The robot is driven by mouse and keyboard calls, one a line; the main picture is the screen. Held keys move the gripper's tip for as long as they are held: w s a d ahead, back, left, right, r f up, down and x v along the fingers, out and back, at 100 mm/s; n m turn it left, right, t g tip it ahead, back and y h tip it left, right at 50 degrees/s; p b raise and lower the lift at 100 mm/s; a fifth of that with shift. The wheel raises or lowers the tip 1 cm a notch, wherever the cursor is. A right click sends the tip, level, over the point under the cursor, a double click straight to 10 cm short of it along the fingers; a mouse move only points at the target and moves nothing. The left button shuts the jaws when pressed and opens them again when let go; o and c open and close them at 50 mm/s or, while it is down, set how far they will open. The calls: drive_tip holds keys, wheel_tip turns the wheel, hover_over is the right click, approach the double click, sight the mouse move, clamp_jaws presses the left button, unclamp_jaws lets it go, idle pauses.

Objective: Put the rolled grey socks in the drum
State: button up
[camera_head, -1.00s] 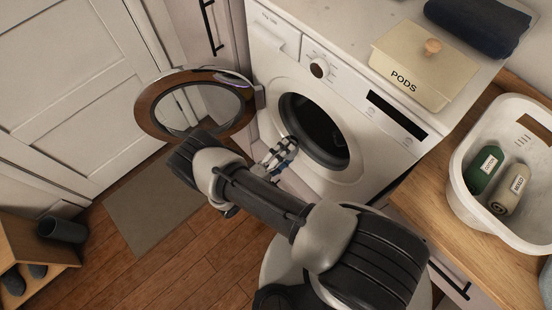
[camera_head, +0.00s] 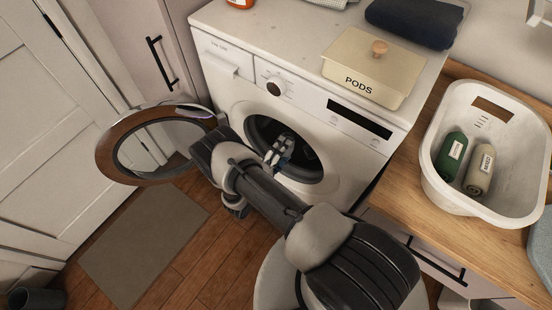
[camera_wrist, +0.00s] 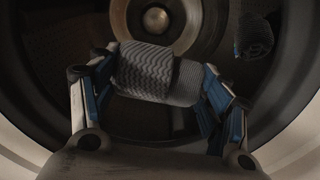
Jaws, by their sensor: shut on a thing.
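The rolled grey socks (camera_wrist: 155,72), with a wavy knit pattern, are between the blue-padded fingers of my gripper (camera_wrist: 158,78) in the wrist view. My gripper is shut on them. In the head view my gripper (camera_head: 278,152) is at the round opening of the washing machine (camera_head: 225,88), and the socks cannot be made out there. The dark drum (camera_head: 308,158) is open in front of it. The wrist view shows the drum (camera_wrist: 65,60) around and behind the socks, with its round hub straight ahead. A dark rolled item (camera_wrist: 255,36) is inside at upper right.
The round door (camera_head: 113,158) stands open on the left. A PODS box (camera_head: 350,70) and dark folded cloth (camera_head: 410,15) are on top. A mat (camera_head: 140,245) lies on the floor.

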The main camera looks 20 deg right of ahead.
drive_tip(key=f+b+x, duration=0.3)
drive_tip(key=b+x, duration=0.2)
drive_tip(key=x, duration=1)
drive_tip(key=shift+b, duration=0.35)
drive_tip(key=shift+w+d+f, duration=0.1)
drive_tip(key=shift+d, duration=0.05)
drive_tip(key=o, duration=1.1)
drive_tip(key=v, duration=1.2)
